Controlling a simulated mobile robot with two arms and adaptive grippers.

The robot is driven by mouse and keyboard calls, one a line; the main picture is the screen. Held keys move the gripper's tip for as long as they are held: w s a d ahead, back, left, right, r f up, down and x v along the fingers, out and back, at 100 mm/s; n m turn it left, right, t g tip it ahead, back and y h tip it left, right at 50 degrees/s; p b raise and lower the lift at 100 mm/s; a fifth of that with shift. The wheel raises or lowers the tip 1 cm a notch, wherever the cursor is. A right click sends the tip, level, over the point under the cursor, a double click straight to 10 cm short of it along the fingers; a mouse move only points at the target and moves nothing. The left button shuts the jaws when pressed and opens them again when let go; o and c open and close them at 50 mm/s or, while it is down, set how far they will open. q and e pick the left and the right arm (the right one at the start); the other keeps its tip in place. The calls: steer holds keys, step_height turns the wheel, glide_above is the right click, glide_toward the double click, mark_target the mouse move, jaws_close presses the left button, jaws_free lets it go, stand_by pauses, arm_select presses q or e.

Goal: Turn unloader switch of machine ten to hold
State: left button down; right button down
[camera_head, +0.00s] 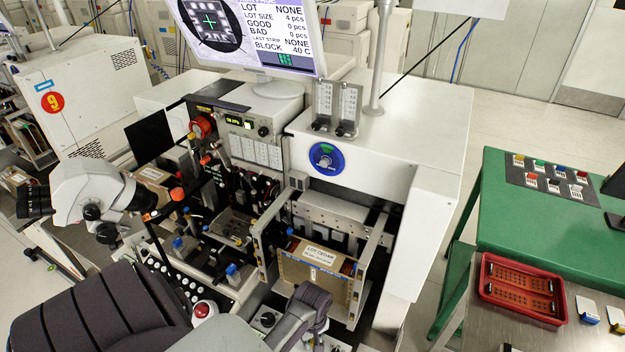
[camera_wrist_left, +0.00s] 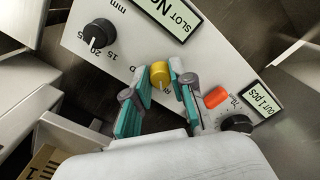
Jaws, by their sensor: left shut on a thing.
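In the left wrist view, a yellow rotary knob (camera_wrist_left: 160,74) sits on a pale control panel (camera_wrist_left: 105,35). My left gripper (camera_wrist_left: 160,92) has its teal-padded fingers on both sides of this knob and is shut on it. A letter D shows beside the knob; the rest of its label is hidden by the fingers, so I cannot read its setting. In the head view, my grey arm parts cover much of the machine's lower front, and the fingertips and yellow knob cannot be made out. My right gripper is not in view.
On the same panel are a black dial (camera_wrist_left: 98,35), an orange-red button (camera_wrist_left: 215,97), a smaller black knob (camera_wrist_left: 236,124) and a slot display (camera_wrist_left: 165,14). The head view shows a labelled box (camera_head: 312,272), a microscope (camera_head: 88,192), a green table (camera_head: 530,225) and a red tray (camera_head: 520,312).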

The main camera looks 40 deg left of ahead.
mark_target(312, 340)
arm_select(q)
steer(key=m, duration=0.3)
steer(key=shift+m, duration=0.4)
steer(key=m, duration=0.4)
steer(key=shift+a+m, duration=0.1)
steer(key=shift+m, duration=0.2)
steer(key=m, duration=0.4)
steer(key=shift+m, duration=2.4)
steer(key=c, duration=1)
jaws_free()
step_height(312, 340, up, 12)
